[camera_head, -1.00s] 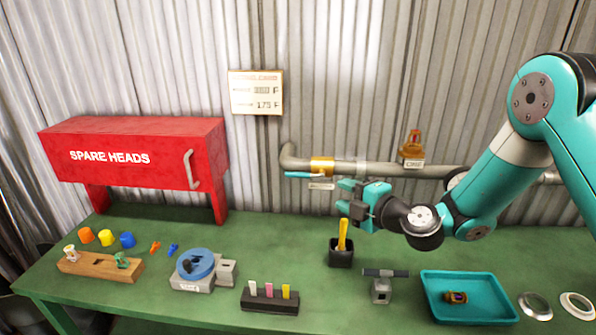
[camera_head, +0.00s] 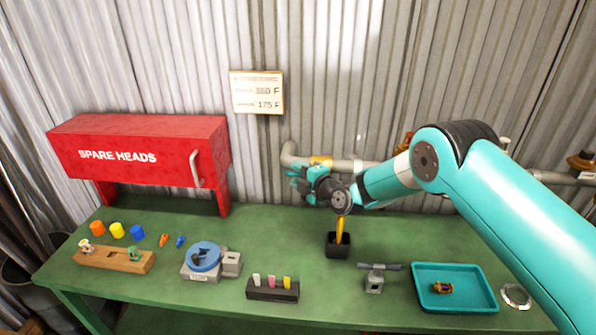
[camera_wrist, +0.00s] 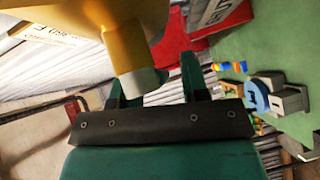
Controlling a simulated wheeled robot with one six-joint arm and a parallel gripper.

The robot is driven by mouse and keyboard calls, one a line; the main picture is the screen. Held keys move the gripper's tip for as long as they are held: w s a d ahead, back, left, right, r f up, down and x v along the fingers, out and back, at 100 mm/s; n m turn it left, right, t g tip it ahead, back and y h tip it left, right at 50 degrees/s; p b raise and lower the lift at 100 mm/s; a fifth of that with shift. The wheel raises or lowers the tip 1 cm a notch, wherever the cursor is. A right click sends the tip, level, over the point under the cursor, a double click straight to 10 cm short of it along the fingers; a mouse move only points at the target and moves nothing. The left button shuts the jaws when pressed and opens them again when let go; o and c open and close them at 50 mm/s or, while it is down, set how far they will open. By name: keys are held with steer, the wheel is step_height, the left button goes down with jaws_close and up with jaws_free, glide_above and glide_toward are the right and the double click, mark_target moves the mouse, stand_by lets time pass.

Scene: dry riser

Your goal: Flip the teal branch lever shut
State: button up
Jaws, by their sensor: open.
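The yellow branch valve body (camera_head: 320,160) sits on the grey pipe at the wall. In the wrist view the yellow valve body (camera_wrist: 118,25) fills the upper left, with a pale grey stub at its lower end. My gripper (camera_head: 297,178) is open just in front of and below the valve, at the left end of the pipe. In the wrist view its fingers (camera_wrist: 155,85) stand apart close to the stub. The teal lever is largely hidden by my gripper in the head view and is hard to tell from the teal fingers. I cannot tell whether they touch it.
The grey pipe (camera_head: 345,166) runs along the corrugated wall. A red SPARE HEADS box (camera_head: 130,150) stands left. Below my arm is a black cup (camera_head: 338,246) with a yellow-handled tool. A teal tray (camera_head: 470,299) lies right. A gauge card (camera_head: 257,92) hangs above.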

steer(key=shift+w+a, duration=0.15)
jaws_close()
